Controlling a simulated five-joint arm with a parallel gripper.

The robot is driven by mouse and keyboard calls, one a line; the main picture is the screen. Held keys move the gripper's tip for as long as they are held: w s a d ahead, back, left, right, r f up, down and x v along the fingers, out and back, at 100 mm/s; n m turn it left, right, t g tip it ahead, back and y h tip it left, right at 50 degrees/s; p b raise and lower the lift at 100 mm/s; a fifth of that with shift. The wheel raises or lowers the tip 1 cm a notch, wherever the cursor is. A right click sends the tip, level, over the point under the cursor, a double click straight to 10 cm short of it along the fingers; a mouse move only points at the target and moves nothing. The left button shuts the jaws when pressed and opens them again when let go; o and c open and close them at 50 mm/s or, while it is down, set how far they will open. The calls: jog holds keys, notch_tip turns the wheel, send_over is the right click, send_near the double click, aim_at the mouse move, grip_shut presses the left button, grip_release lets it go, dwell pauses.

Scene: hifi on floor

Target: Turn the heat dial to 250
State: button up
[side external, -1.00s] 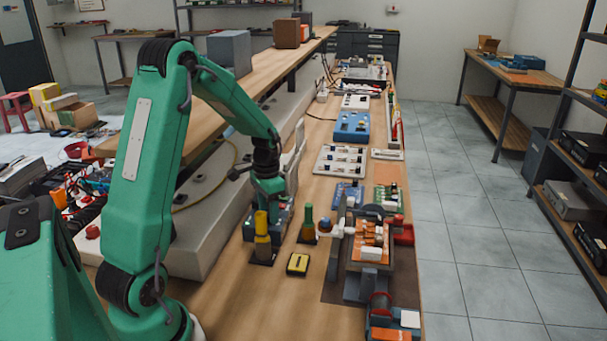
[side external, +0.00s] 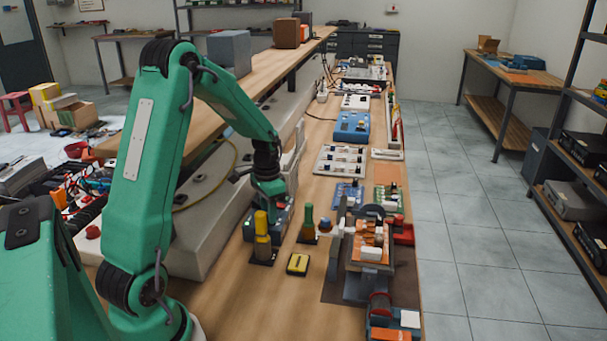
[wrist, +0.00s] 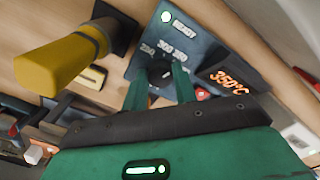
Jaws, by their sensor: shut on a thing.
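The heat dial (wrist: 160,72) is a small dark knob on the face of a blue-grey soldering station (wrist: 178,35). Number marks, seemingly 250, 300 and 350, sit in an arc beside it. The orange display (wrist: 228,78) reads 350°C and a light by the word READY glows. My gripper (wrist: 160,80) is shut on the dial, one green finger on each side. The dial's pointer is too small to read. In the side view my gripper (side external: 272,200) points down onto the station (side external: 262,226), and hides the dial there.
A yellow-handled tool (wrist: 62,62) stands close beside the station; it also shows in the side view (side external: 262,236). A vise holding an orange board (side external: 371,243) stands to the right.

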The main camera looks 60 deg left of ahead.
jog(key=shift+a+n, duration=0.15)
jog(key=shift+n, duration=0.35)
jog(key=n, duration=0.2)
jog(key=shift+n, duration=0.3)
jog(key=n, duration=0.4)
jog(key=shift+n+t, duration=0.3)
jog(key=n, duration=0.4)
jog(key=shift+n, duration=1.9)
jog(key=o, duration=1)
jog(key=shift+d, duration=0.2)
jog(key=shift+r, duration=0.1)
jog(key=shift+s+d+r, duration=0.1)
jog(key=shift+s+r, duration=0.05)
jog(key=shift+r, duration=3.7)
